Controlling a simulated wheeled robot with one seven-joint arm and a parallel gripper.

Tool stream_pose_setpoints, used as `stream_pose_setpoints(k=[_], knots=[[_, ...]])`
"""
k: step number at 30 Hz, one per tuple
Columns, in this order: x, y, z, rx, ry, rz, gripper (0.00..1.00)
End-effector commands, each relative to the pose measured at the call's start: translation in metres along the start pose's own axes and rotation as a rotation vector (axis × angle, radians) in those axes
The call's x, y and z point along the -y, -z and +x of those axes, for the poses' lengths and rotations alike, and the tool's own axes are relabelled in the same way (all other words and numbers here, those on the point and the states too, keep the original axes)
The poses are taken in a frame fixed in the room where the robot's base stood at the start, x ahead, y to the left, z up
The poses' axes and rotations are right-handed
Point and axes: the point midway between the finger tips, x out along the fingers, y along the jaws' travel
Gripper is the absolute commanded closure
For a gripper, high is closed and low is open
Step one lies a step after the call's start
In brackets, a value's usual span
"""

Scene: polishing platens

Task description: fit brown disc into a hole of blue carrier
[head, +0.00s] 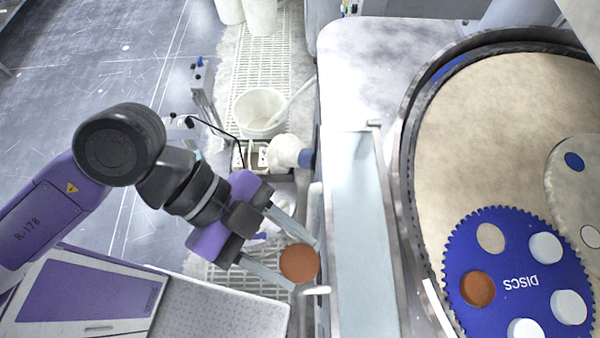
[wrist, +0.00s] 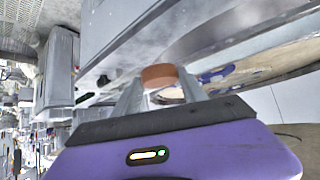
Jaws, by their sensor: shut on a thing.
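My gripper (head: 294,264) is shut on a brown disc (head: 299,264). In the head view it holds the disc left of the machine's edge, apart from the blue carrier. In the wrist view the disc (wrist: 159,75) shows between the fingertips. The blue carrier (head: 500,254), toothed and marked DISCS, lies on the beige platen at the lower right of the head view. One of its holes holds a brown disc (head: 477,288). Several holes hold white discs. The upper-left hole (head: 491,237) shows the beige platen colour and looks empty. The carrier is only partly visible in the wrist view.
The platen (head: 490,120) has a raised dark rim (head: 405,150) between my gripper and the carrier. A pale ledge (head: 362,230) runs along the machine's near side. A second, pale carrier (head: 575,200) lies at the right edge. A white bucket (head: 260,110) stands on the floor grating.

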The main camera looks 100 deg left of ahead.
Motion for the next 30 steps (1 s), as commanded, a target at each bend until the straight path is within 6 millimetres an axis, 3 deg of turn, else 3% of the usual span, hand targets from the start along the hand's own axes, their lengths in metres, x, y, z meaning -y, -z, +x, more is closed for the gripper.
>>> stream_pose_setpoints(k=[30], knots=[[0.047, 0.045, 0.050, -0.004, -0.001, 0.002, 0.92]])
